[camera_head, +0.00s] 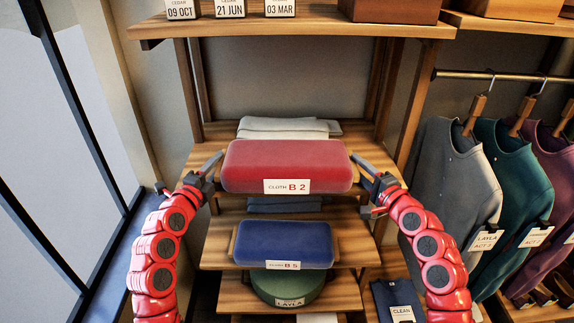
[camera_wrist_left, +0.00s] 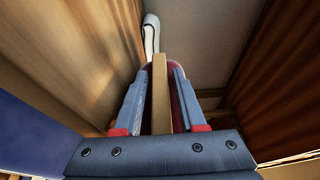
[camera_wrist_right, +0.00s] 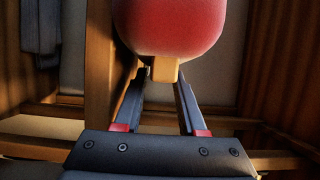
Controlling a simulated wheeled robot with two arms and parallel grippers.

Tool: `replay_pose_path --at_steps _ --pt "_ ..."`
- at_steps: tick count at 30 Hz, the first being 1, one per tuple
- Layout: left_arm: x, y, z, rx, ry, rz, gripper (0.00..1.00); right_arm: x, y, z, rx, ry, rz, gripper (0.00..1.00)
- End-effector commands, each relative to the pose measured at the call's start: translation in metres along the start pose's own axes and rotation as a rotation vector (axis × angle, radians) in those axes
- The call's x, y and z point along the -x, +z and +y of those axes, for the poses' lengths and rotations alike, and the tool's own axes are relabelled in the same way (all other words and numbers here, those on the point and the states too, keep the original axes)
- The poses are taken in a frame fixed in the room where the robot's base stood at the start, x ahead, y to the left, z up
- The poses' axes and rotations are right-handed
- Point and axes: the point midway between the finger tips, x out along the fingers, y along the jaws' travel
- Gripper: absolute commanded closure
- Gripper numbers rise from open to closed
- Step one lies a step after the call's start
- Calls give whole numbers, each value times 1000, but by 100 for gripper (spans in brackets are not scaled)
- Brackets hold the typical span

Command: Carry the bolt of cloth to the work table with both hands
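The red bolt of cloth (camera_head: 286,160), with a white label reading "CLOTH B 2", lies on a wooden shelf in the middle of the head view. My left gripper (camera_head: 213,162) is at its left end. In the left wrist view its fingers (camera_wrist_left: 160,90) stand apart on either side of the bolt's wooden end piece (camera_wrist_left: 161,100), with gaps visible. My right gripper (camera_head: 362,164) is at its right end. In the right wrist view its fingers (camera_wrist_right: 160,85) are apart, with the wooden end piece (camera_wrist_right: 164,69) near their tips. No work table is identifiable.
A blue bolt (camera_head: 284,243) labelled "CLOTH B 5" and a green round item (camera_head: 288,288) sit on lower shelves. Folded pale cloth (camera_head: 284,127) lies behind the red bolt. An upper shelf (camera_head: 300,26) hangs above. Garments (camera_head: 447,165) hang at right; a window is at left.

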Motion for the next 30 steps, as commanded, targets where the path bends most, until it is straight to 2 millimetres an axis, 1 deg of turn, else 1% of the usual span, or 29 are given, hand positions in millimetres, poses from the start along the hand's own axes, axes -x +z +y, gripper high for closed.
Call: replay_pose_path --at_steps 6,8,12,13,30 --pt "0 0 0 0 0 0 60 0 0 0 0 0 0 60" --pt "0 0 0 0 0 0 71 0 0 0 0 1 0 71" --pt "0 0 0 0 0 0 96 0 0 0 -1 1 0 96" --pt "0 0 0 0 0 0 100 0 0 0 -1 1 0 100" --pt "0 0 0 0 0 0 100 0 0 1 -1 2 0 100"
